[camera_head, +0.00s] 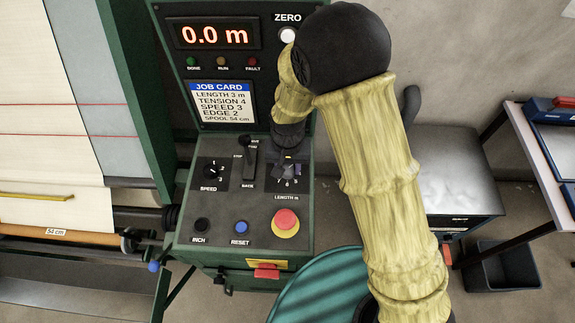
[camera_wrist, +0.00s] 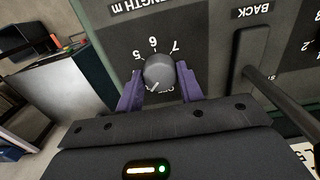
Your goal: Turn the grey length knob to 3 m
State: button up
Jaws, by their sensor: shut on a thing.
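The grey length knob (camera_wrist: 158,71) is in the middle of the wrist view, between the two purple fingers of my gripper (camera_wrist: 160,88). The fingers are shut on its sides. The view is upside down to the panel. The 5, 6 and 7 of its scale show; most lower numbers are hidden by my gripper. A pale line on the knob points toward the lower left of the wrist view, and I cannot tell which number it meets. In the head view my gripper (camera_head: 288,166) comes down over the knob, above the LENGTH m label.
The display (camera_head: 213,35) reads 0.0 m. The job card (camera_head: 221,102) says length 3 m. A black lever (camera_head: 250,160) and the speed knob (camera_head: 211,171) stand left of my gripper. A red button on yellow (camera_head: 286,222) sits below it, near my arm.

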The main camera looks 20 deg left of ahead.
aim_at(288, 169)
jog(key=o, duration=1)
jog(key=shift+r, duration=0.1)
notch_tip(288, 169, up, 17)
jog(key=b, duration=0.2)
jog(key=shift+r, duration=0.15)
